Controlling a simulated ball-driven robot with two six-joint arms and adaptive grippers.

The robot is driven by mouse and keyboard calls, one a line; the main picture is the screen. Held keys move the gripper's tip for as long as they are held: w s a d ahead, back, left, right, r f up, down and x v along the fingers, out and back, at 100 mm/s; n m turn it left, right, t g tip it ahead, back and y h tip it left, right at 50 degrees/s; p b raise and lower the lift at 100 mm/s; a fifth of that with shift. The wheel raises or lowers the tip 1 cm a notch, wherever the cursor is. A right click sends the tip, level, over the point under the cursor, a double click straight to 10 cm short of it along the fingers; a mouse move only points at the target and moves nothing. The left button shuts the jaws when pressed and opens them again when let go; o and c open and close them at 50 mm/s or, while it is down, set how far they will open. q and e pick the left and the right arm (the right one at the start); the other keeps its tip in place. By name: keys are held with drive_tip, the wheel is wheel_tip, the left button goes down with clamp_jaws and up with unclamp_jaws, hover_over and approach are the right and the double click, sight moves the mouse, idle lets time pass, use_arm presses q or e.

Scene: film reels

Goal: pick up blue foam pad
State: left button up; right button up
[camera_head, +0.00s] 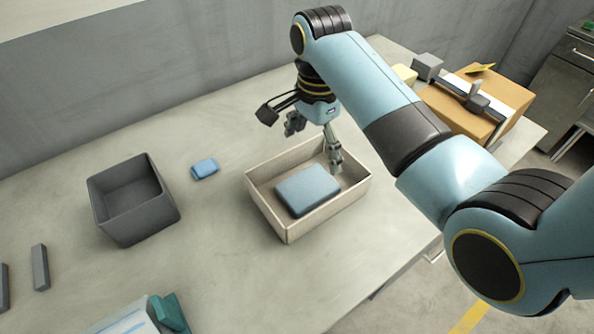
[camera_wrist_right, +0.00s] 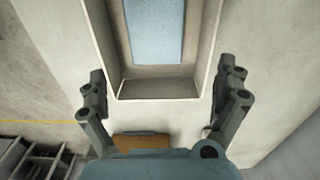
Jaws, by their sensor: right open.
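A blue foam pad (camera_head: 307,190) lies flat inside a shallow cream box (camera_head: 291,234) in the middle of the table. In the right wrist view the pad (camera_wrist_right: 155,28) shows at the top, partly cut off by the frame, within the box walls. My right gripper (camera_head: 313,143) is open and empty above the far side of the box, with its fingers pointing down. In the right wrist view its two fingers (camera_wrist_right: 163,76) stand wide apart on either side of the box's near end. The left gripper is not in view.
A smaller blue block (camera_head: 204,168) lies on the table left of the box. A dark grey open bin (camera_head: 133,203) stands further left. A brown box (camera_head: 466,112) with items on it stands at right. Bare table lies in front of the cream box.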

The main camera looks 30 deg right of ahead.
hover_over(309, 185)
drive_tip(key=d, duration=0.1)
wheel_tip(309, 185, down, 5)
drive_tip(key=shift+w+r, duration=0.1)
drive_tip(key=shift+r, duration=0.05)
drive_tip(key=shift+w+f, duration=0.1)
drive_tip(key=shift+f, duration=0.15)
drive_tip(key=f, duration=0.3)
drive_tip(key=a+f, duration=0.1)
drive_tip(key=shift+s+f, duration=0.25)
drive_tip(key=shift+f, duration=0.3)
drive_tip(key=shift+c, duration=1.7)
drive_tip(key=c, duration=0.5)
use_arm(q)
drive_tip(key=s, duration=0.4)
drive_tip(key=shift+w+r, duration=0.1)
use_arm(e)
drive_tip(key=shift+r, duration=0.15)
